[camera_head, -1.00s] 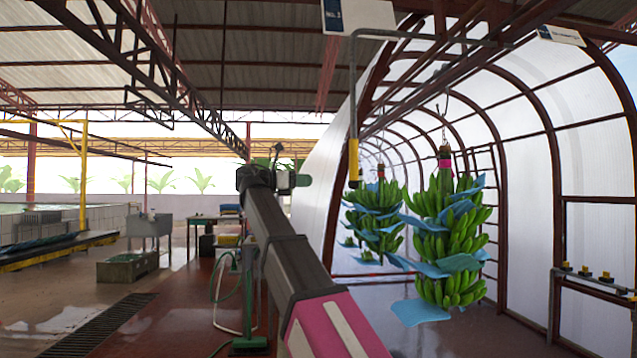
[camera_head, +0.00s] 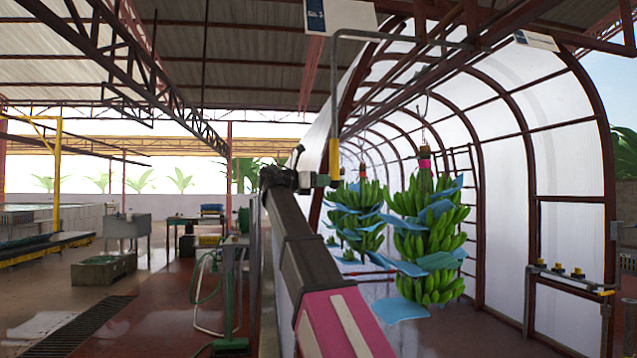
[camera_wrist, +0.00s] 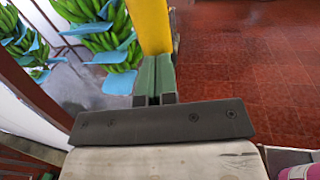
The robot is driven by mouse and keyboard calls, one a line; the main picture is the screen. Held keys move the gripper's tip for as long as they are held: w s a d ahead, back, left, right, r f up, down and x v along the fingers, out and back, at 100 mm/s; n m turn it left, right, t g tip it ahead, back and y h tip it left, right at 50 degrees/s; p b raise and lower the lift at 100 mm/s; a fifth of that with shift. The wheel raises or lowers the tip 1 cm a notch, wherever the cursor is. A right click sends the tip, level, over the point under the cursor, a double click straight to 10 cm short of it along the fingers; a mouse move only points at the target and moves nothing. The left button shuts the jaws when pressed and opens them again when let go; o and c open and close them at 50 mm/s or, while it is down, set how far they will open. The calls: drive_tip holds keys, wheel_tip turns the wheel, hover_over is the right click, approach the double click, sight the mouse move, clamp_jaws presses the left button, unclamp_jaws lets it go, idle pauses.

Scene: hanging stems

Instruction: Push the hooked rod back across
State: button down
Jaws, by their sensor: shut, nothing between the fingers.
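The hooked rod is a grey bent pipe (camera_head: 334,90) hanging from the overhead frame, with a yellow lower end (camera_head: 334,158). The yellow end also shows large at the top of the wrist view (camera_wrist: 151,26). My gripper (camera_head: 328,181) is shut and empty, with its green fingers (camera_wrist: 153,76) pressed together. Its tips are at the bottom of the yellow end, appearing against it or very close; I cannot tell whether they touch. The rod's lower tip is partly hidden behind the fingers in the wrist view.
Banana bunches (camera_head: 428,240) with blue sheets hang to the right of the rod, close to my gripper. A translucent arched tunnel (camera_head: 510,150) stands behind them. A green stand with a hose (camera_head: 232,290) is at left. Open red floor (camera_wrist: 250,60) lies right in the wrist view.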

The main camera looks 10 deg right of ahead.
drive_tip(key=d, duration=1.3)
drive_tip(key=shift+d, duration=0.2)
